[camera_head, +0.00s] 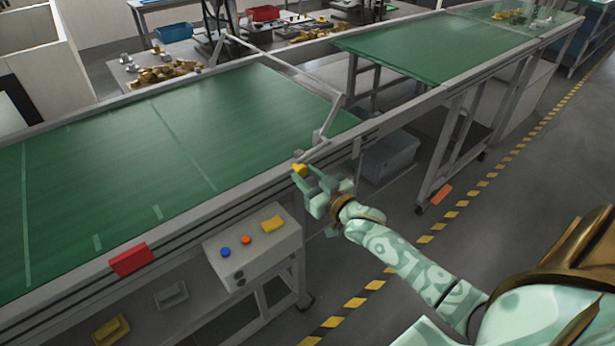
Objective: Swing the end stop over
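The end stop (285,70) is a grey metal bar that spans the end of the green conveyor belt (190,135). Its near end bends down to the belt's near rail. A small yellow block (299,169), perhaps its handle, sits at the near rail below that end. My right gripper (305,179) comes in from the lower right, with its pale green fingers at the yellow block. I cannot tell whether the fingers grip it, touch it or stand just apart. My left gripper is not in view.
A control box (253,248) with blue, orange and yellow buttons and a red block (131,259) are at the belt's near side. A second green belt (435,45) lies beyond a gap. A grey bin (390,158) stands below. Yellow-black floor tape (450,215) marks the open aisle.

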